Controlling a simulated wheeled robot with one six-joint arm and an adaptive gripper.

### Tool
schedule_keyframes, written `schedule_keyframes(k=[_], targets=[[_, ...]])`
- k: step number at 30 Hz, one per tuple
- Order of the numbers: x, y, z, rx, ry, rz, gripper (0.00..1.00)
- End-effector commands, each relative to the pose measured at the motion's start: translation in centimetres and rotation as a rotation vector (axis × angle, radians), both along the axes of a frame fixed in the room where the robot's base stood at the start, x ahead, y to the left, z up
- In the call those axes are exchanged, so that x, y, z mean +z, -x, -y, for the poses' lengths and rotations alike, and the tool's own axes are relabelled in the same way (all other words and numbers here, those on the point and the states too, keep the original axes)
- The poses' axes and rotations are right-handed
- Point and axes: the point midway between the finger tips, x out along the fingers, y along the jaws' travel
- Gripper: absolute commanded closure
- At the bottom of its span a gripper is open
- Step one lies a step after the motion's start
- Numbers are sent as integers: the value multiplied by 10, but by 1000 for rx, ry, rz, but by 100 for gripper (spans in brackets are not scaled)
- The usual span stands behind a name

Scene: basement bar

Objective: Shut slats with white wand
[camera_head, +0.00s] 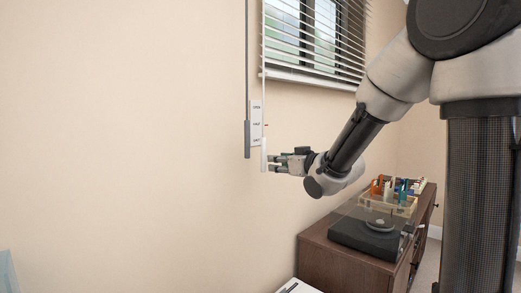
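The white wand (264,120) hangs down the wall at the left end of the blind and ends in a thicker white handle (264,156). The blind's slats (318,36) are tilted open, with the window showing through the gaps. My gripper (273,161) reaches in from the right, its fingertips at the lower part of the white handle. The tips overlap the handle's edge in this view; whether they are closed around it or only beside it cannot be told.
A grey wand (247,138) hangs just left of the white one. A small printed card (256,112) is behind them on the wall. A wooden cabinet (316,258) at lower right bears a turntable (366,236) and a bin (388,203) of colourful items. The wall at left is clear.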

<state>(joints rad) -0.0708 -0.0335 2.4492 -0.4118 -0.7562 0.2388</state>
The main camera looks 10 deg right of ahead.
Motion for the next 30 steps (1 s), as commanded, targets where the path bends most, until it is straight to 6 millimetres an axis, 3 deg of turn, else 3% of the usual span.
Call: schedule_keyframes(k=[3, 6, 19, 30], targets=[[22, 1, -8, 32, -49, 80, 62], [30, -1, -12, 42, -71, 109, 62], [30, -60, -36, 40, -77, 107, 62], [31, -70, -40, 40, -75, 106, 62]])
